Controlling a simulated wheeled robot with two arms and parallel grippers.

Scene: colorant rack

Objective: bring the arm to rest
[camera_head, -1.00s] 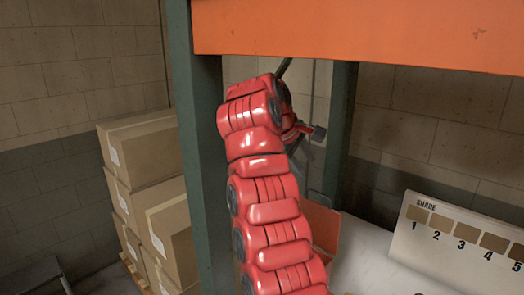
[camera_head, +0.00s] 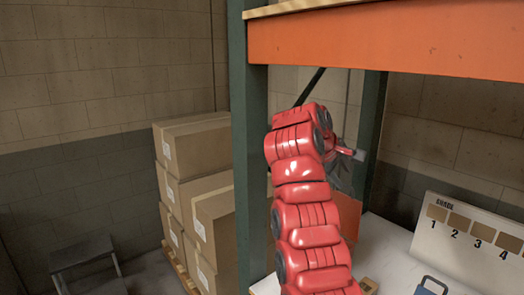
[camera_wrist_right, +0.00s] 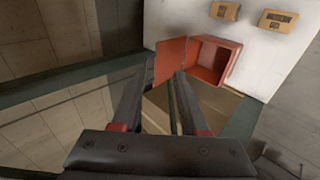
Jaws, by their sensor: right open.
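My red right arm rises through the middle of the head view and bends at the top. My right gripper (camera_head: 350,160) shows small and dark beyond the bend, partly hidden by the arm. In the right wrist view its two fingers (camera_wrist_right: 160,80) stand apart with nothing held between them. Beyond them are a dark rack bar and an open red box (camera_wrist_right: 211,60) on a white surface. My left gripper is in neither view.
A green rack post (camera_head: 250,150) stands just left of my arm, with an orange beam (camera_head: 390,40) above. Stacked cartons (camera_head: 197,148) stand left of it. A shade card (camera_head: 465,240) and a blue handle (camera_head: 430,285) are at right. A step stool (camera_head: 85,255) is at lower left.

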